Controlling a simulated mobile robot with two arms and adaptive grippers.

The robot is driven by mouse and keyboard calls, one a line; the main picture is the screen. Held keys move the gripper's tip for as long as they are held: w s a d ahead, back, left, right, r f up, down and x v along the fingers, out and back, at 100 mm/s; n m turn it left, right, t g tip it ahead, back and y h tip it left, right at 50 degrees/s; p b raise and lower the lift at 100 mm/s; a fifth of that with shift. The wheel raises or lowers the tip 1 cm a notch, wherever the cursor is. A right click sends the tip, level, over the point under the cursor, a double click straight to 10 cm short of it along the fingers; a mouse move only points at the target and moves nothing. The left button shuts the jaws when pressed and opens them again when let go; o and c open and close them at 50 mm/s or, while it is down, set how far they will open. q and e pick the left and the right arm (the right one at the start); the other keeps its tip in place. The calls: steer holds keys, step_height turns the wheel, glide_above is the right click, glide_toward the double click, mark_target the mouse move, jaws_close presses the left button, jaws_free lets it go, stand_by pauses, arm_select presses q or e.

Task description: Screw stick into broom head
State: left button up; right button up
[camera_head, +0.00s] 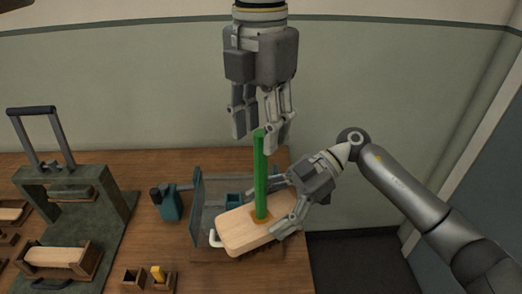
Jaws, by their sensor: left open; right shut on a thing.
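The green stick (261,175) stands upright, its lower end at an orange-brown patch on top of the broom head (238,236). The broom head is a pale wooden block lying near the table's right edge. My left gripper (256,141) points down from above, open, with its fingers at the stick's top end. I cannot tell whether they touch the stick. How deep the stick sits is hidden.
A grey-green press (118,194) with a tall handle stands on the left, a wooden block in a tray (86,268) before it. A teal tool (171,205) and a clear-walled fixture (197,208) are beside the broom head. Small wooden boxes (132,281) stand in front.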

arm_select(q)
steer(key=shift+r, duration=1.7)
